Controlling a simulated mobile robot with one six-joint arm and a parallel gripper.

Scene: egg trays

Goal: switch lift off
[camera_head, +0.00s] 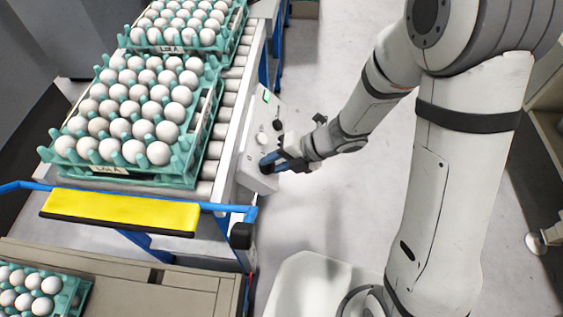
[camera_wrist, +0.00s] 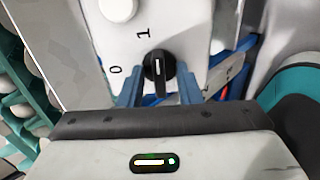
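A black rotary switch (camera_wrist: 158,72) sits on a pale control panel (camera_wrist: 190,30) in the wrist view. Its white mark stands nearly upright, towards the printed 1 rather than the 0 at its left. My gripper (camera_wrist: 160,92) has its two blue fingers apart, one on each side of the knob. I see small gaps beside the knob, and no clear grip on it. In the head view my gripper (camera_head: 273,164) is at the lower part of the control box (camera_head: 246,165), where it hides most of the switch.
A roller conveyor (camera_head: 228,100) left of the box carries teal trays (camera_head: 150,178) of white eggs. A yellow padded bar (camera_head: 120,209) crosses its near end. Another egg tray (camera_head: 70,300) is at the lower left. A white round button (camera_wrist: 118,8) sits above the switch.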

